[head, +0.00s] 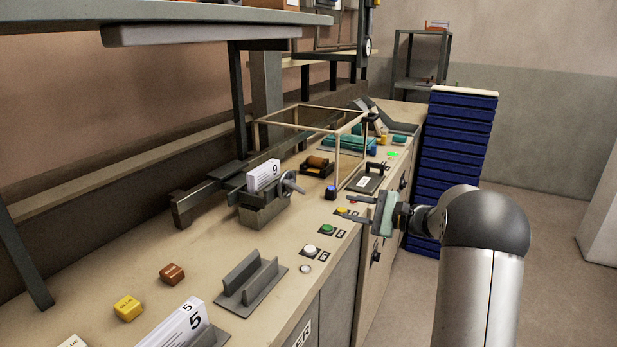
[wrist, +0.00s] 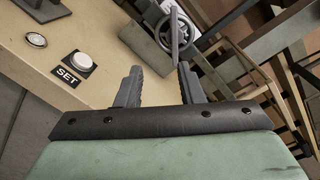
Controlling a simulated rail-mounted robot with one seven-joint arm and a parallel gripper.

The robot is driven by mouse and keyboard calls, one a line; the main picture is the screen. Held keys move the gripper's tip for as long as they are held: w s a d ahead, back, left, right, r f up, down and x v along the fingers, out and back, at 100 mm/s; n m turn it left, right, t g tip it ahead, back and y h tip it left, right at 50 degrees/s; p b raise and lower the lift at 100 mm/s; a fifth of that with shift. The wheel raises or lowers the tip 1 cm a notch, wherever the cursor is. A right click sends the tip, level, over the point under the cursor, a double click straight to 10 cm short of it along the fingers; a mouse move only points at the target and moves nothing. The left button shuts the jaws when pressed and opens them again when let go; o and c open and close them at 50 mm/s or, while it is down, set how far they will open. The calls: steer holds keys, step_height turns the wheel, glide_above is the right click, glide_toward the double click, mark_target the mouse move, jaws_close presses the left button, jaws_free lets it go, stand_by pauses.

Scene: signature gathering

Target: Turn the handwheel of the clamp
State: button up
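The clamp (head: 262,213) is a grey block on the workbench, with a white stack marked 9 (head: 263,176) standing in it. Its handwheel (head: 290,184) is a small grey spoked wheel on the clamp's right side. In the wrist view the handwheel (wrist: 176,30) is at the top, beyond my fingertips, with a grey bar crossing it. My gripper (head: 348,208) is to the right of the handwheel, over the bench's front edge, with its fingers pointing left. In the wrist view my gripper (wrist: 157,78) has its two fingers apart with nothing between them. It does not touch the wheel.
A framed clear box (head: 335,131) stands behind the clamp. Buttons, including a white one (head: 310,249) and a green one (head: 327,230), line the front edge. A grey slotted holder (head: 250,280) stands nearer. Blue stacked trays (head: 458,150) stand beyond the bench.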

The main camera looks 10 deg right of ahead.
steer(key=w+d, duration=0.1)
steer(key=d, duration=0.1)
steer(key=p, duration=0.5)
glide_toward(298, 188)
steer(key=shift+m+t, duration=0.3)
steer(key=shift+t, duration=0.1)
steer(key=x, duration=0.8)
steer(key=shift+a+f, duration=0.1)
steer(key=shift+a, duration=0.35)
jaws_close()
